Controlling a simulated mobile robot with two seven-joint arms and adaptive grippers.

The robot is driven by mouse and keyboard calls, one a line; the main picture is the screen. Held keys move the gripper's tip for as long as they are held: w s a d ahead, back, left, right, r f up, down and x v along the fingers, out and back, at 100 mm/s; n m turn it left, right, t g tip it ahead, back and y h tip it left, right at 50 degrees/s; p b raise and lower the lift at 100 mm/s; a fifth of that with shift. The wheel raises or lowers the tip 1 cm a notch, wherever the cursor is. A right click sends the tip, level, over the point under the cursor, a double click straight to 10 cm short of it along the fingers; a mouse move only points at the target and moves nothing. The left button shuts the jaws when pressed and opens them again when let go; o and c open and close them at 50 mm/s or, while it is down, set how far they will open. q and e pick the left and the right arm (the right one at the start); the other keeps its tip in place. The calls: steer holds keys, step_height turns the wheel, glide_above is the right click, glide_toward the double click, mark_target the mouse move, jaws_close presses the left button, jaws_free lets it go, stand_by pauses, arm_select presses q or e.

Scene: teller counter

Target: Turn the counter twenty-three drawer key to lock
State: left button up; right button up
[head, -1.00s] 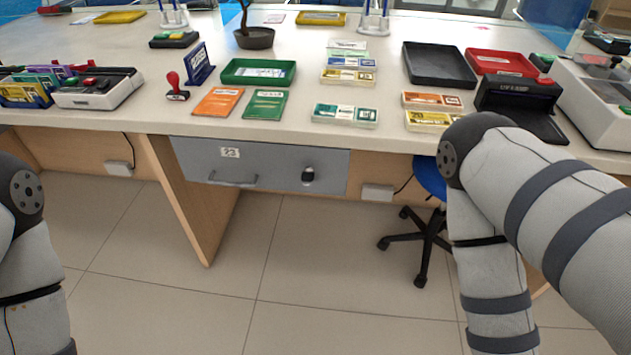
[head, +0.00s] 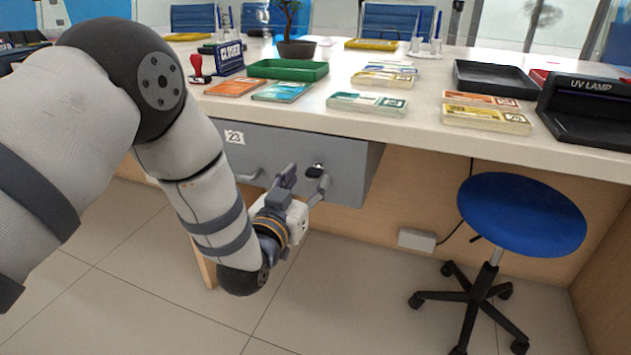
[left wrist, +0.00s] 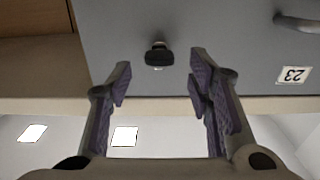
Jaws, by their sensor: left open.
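The grey drawer (head: 345,180) under the counter carries a white label reading 23 (head: 234,137); the label shows upside down in the left wrist view (left wrist: 294,75). A black key (head: 314,171) sits in the drawer front, right of the drawer handle (head: 249,175). My left gripper (head: 308,182) is in front of the drawer, close to the key. In the left wrist view its two purple-padded fingers (left wrist: 159,82) are open, and the key (left wrist: 159,55) lies between their lines, just beyond the tips. No contact with the key shows. My right gripper is not in view.
A blue swivel stool (head: 520,215) stands to the right of the drawer. The counter top (head: 315,110) above holds note bundles, a green tray (head: 287,69) and a black UV lamp (head: 590,105). The floor below the drawer is clear.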

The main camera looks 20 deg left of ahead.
mark_target(311, 175)
arm_select(q)
steer(key=w, duration=0.3)
steer(key=shift+w+d, duration=0.1)
steer(key=shift+c, duration=0.6)
jaws_close()
